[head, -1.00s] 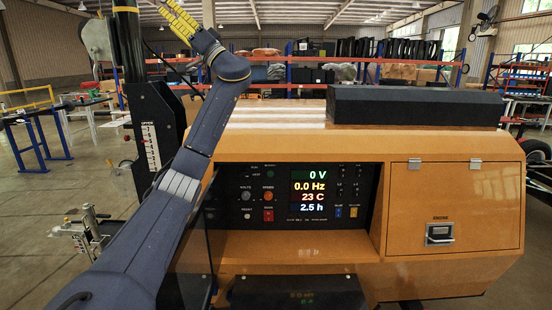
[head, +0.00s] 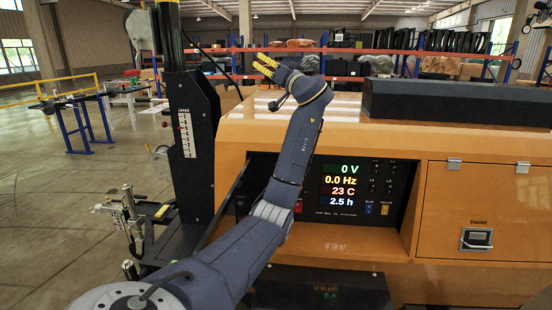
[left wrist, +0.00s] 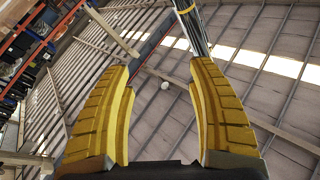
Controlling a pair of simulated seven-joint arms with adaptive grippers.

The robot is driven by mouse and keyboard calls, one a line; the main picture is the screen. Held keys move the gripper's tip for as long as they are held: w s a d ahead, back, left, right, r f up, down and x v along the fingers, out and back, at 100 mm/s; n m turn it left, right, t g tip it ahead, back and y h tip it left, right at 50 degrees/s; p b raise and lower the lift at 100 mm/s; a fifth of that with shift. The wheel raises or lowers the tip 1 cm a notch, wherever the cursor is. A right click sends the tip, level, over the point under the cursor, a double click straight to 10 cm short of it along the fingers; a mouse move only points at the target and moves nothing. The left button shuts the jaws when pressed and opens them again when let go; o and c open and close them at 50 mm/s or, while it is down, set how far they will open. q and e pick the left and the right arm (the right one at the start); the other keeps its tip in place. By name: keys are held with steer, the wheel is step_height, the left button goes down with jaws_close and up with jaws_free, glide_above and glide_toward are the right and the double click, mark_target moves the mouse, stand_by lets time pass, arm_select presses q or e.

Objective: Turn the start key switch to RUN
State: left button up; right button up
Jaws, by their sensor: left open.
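The dark control panel (head: 372,194) sits in a recess of the orange light tower housing, with a lit display (head: 341,188) reading 0 V, 0.0 Hz, 23 C and 2.5 h. My left arm crosses in front of the panel's left part and covers most of the controls there. I cannot make out the start key switch. My left gripper (head: 266,66) has yellow fingers, above and behind the panel's top edge, apart from it. In the left wrist view its fingers (left wrist: 161,72) are spread and empty, pointing toward the roof. My right gripper is not in view.
A black mast (head: 187,135) with a scale stands left of the housing. A dark block (head: 455,102) lies on the housing top. A door with a latch (head: 476,239) is at the right. A dark open panel door (head: 228,205) stands at the recess's left. Shelves are behind.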

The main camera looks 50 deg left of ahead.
arm_select(q)
steer(key=w+d+f+m+t+h, duration=0.2)
steer(key=f+t+h, duration=0.2)
steer(key=f, duration=0.8)
steer(key=w+d+f+m+t+h, duration=0.2)
steer(key=w+d+f+t+h, duration=0.15)
steer(key=f, duration=0.85)
steer(key=s+d+f+n+t+h, duration=0.1)
steer(key=s+d+f+t, duration=0.15)
steer(key=s+f, duration=1.1)
steer(key=x, duration=1.2)
steer(key=f+x, duration=0.1)
steer(key=x, duration=0.6)
steer(key=shift+w+d+f, duration=0.1)
steer(key=shift+w+d, duration=0.1)
steer(key=shift+d, duration=0.1)
jaws_close()
